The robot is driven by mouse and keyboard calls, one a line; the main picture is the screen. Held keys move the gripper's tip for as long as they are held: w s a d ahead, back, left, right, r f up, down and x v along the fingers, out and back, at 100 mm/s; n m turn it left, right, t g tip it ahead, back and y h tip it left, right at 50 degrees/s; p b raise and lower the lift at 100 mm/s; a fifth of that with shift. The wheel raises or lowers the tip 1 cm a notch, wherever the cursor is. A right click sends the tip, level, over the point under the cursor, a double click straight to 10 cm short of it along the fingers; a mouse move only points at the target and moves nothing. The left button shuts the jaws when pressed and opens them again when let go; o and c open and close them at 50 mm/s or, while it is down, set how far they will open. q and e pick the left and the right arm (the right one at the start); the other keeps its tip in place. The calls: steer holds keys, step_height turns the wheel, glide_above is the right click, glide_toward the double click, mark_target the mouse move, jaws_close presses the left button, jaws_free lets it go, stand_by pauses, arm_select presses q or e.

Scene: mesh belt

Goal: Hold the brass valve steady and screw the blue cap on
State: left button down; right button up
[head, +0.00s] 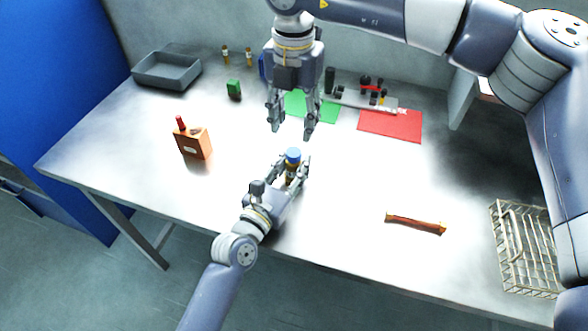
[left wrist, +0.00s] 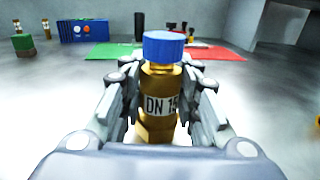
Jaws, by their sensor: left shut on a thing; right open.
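The brass valve (left wrist: 158,88) stands upright between the fingers of my left gripper (head: 291,172), which is shut on it. A label reading "DN 15" shows on its body in the left wrist view. The blue cap (head: 293,155) sits on top of the valve; it also shows in the left wrist view (left wrist: 164,46). I cannot tell how tightly it is seated. My right gripper (head: 291,129) is open and empty, pointing down above and behind the cap, apart from it.
A grey tray (head: 168,72), brass fittings (head: 226,55), a green block (head: 234,88) and an orange box (head: 193,143) are at left. Green (head: 312,107) and red (head: 390,125) mats lie behind. A reddish-brown bar (head: 416,223) and wire basket (head: 524,250) are at right. Table between is clear.

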steer(key=n, duration=1.4)
steer(key=shift+a, duration=0.1)
steer(key=n, duration=1.7)
steer(key=shift+n, duration=0.4)
steer(key=n, duration=1.4)
